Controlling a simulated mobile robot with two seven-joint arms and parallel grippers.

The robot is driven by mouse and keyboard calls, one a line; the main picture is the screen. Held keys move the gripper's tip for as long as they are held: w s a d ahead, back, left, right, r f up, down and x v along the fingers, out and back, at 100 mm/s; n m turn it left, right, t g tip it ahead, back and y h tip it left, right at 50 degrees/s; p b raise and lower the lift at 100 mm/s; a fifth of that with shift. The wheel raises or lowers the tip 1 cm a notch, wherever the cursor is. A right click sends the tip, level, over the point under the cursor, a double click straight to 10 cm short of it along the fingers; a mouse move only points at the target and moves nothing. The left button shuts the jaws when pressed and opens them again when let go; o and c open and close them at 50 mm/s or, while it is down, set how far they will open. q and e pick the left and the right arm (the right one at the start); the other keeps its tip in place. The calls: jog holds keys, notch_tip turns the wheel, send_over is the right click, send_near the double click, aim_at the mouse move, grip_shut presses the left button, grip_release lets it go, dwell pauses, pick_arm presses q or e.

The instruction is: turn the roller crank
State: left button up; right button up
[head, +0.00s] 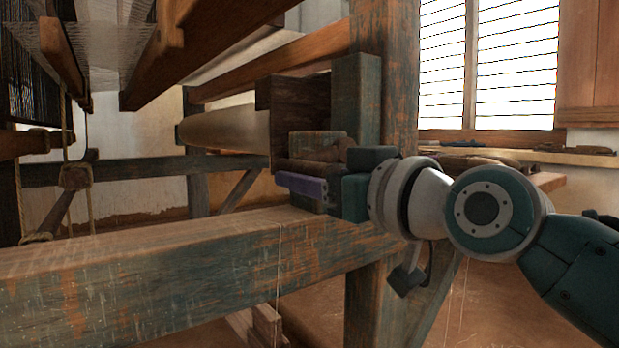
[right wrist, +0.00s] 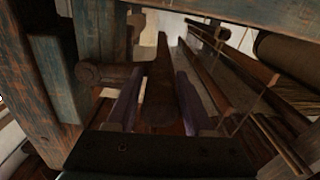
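The cloth roller (head: 225,130) is a pale thick cylinder, its right end at a dark wooden block (head: 290,105) beside the loom post. Brown wooden parts that look like the crank (head: 310,166) show just below that block, partly hidden by my right gripper. My right gripper (head: 312,168) is at these parts, reaching in from the right. In the right wrist view its two purple-padded fingers (right wrist: 158,100) stand apart, with a dark brown bar (right wrist: 160,85) between them. I cannot tell whether they touch it. My left gripper is not in view.
A thick worn beam (head: 200,260) crosses below the gripper. An upright post (head: 385,70) stands just behind my right wrist. Other loom beams and threads fill the upper left. A window (head: 490,65) and sill are at the right; the floor is open at lower right.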

grip_shut()
dwell(1.1)
